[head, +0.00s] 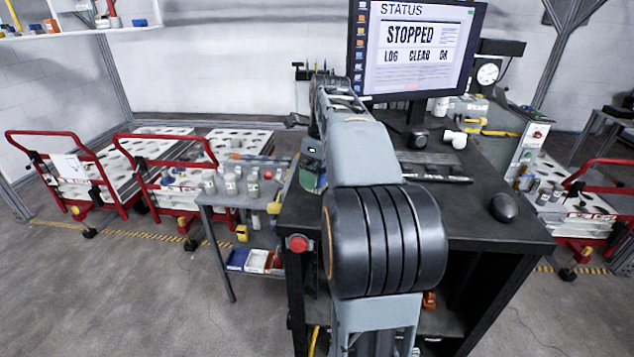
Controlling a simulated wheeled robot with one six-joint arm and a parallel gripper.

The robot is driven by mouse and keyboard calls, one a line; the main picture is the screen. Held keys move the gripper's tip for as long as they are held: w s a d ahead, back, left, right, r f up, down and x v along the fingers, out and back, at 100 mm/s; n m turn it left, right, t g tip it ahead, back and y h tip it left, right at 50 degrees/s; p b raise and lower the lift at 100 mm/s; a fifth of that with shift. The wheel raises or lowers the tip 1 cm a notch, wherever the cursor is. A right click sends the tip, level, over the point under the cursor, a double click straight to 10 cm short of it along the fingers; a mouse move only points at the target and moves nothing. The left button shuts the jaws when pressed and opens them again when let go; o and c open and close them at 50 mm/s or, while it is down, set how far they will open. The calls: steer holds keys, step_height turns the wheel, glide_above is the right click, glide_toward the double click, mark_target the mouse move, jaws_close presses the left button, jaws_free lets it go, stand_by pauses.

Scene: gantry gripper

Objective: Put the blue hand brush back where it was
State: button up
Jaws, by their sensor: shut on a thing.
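My arm reaches from the bottom middle of the head view away over the dark workbench (465,205), towards the back wall. Its far end is small and partly hidden behind my own arm links. I cannot make out my gripper's fingers or anything between them. I cannot pick out the blue hand brush anywhere in this view.
A monitor (420,48) reading STOPPED stands on the bench, with a black mouse (504,207) at the right. A grey side table (222,200) with several metal parts stands left. Red-framed carts (68,180) stand further left. The floor at front left is clear.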

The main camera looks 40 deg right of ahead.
steer(key=shift+w+f, duration=0.3)
steer(key=shift+f, duration=0.1)
steer(key=shift+w+d+f, duration=0.1)
steer(key=shift+w+f, duration=0.05)
steer(key=shift+f, duration=0.45)
steer(key=shift+w+f, duration=0.1)
steer(key=shift+f, duration=1.05)
steer(key=shift+f, duration=0.2)
steer(key=o, duration=0.6)
